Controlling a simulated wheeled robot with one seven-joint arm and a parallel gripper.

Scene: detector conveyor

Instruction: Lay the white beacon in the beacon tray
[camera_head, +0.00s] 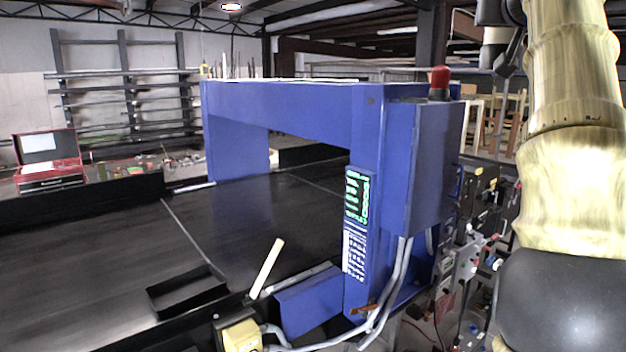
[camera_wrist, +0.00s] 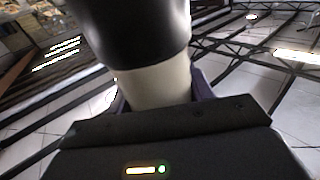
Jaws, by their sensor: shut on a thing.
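In the wrist view, my gripper (camera_wrist: 158,88) is shut on the white beacon (camera_wrist: 155,88). Its pale cylindrical part sits between dark purple fingers, and a wide black rounded part lies above it in the picture. The rest of the beacon is hidden behind the gripper body or cut off by the picture edge. In the head view, a shallow black tray (camera_head: 187,292), which looks like the beacon tray, lies at the near edge of the conveyor and looks empty. The gripper and held beacon do not show in the head view, so their distance from the tray cannot be told.
A blue detector arch (camera_head: 365,130) spans the black conveyor (camera_head: 95,255), with a red beacon (camera_head: 439,80) on top. A pale rod (camera_head: 267,268) leans up right of the tray. A yellow box (camera_head: 242,335) and grey hoses are near it. The conveyor left of the tray is clear.

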